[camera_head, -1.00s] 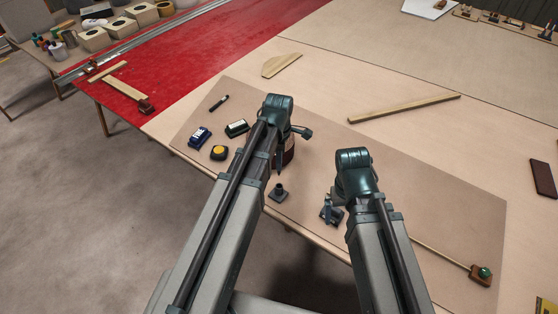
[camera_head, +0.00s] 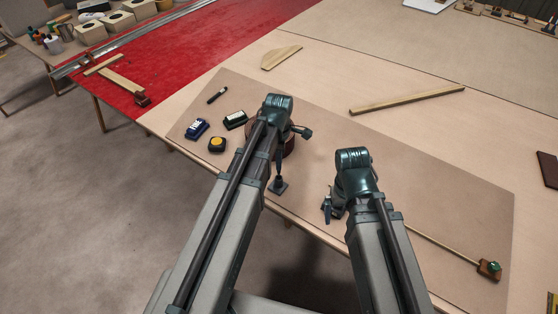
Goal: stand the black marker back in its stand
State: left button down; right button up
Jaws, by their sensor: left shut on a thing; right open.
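The stand (camera_head: 279,187), a small dark piece with a square base, is on the brown mat near the table's front edge. My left gripper (camera_head: 280,153) is above it, mostly hidden by my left arm. It is shut on a slim dark upright thing, seemingly the black marker (camera_head: 279,171). The marker's lower end meets the top of the stand in the picture; I cannot tell whether it is inside. My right gripper (camera_head: 328,208) is open and empty over the mat, to the right of the stand.
A dark pen-like thing (camera_head: 217,95), a blue item (camera_head: 197,128), a green-and-white item (camera_head: 235,120) and a yellow-black tape measure (camera_head: 217,144) lie left on the mat (camera_head: 430,180). A round brown thing (camera_head: 289,146) is partly behind my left arm. The mat's right middle is clear.

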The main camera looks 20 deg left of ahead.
pick_arm(q)
jog(key=shift+f+b, duration=2)
jog(key=shift+b, duration=0.05)
dwell(4.5)
jog(key=c, duration=0.8)
grip_release()
jog(key=shift+r, duration=0.2)
